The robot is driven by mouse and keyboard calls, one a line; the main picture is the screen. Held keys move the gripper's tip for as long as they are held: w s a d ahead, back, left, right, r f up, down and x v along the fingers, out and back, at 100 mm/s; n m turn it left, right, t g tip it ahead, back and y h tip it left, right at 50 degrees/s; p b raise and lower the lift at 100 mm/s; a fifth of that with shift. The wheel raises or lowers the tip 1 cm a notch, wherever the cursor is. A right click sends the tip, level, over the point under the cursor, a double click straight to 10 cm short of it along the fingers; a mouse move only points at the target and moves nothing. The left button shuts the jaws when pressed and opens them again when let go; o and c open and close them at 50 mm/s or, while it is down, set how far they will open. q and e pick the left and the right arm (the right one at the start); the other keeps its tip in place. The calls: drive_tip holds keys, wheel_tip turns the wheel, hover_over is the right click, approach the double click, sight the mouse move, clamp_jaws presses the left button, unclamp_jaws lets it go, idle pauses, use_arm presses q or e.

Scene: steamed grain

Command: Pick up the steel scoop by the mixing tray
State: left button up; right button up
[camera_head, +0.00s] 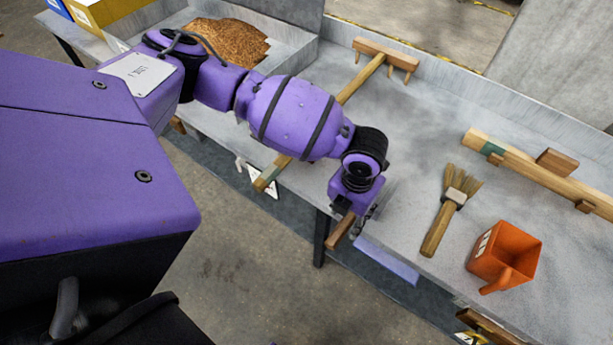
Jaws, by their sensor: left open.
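An orange, open, box-shaped scoop (506,254) with a short handle sits at the right near the front edge of the big grey mixing tray (410,150). It is painted, so I cannot tell if it is steel. No bare-steel scoop shows clearly. My left gripper (352,226) points down at the tray's front edge, left of the orange scoop and well apart from it. It is open, its fingers small and partly hidden by its own body. A short wooden handle (340,232) shows just below it; I cannot tell whether they touch. My right gripper is out of view.
A wooden brush (444,221) lies between my left gripper and the orange scoop. A wooden rake (368,72) lies under my arm. A wooden tool (540,172) lies at the right. Brown grain (225,42) fills the far left. The tray's middle is clear.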

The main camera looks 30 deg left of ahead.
sight(348, 219)
use_arm(q)
wheel_tip(348, 219, down, 4)
drive_tip(key=shift+d+r, duration=0.15)
drive_tip(key=shift+r, duration=0.1)
drive_tip(key=shift+r, duration=0.1)
clamp_jaws()
drive_tip(key=shift+w, duration=0.1)
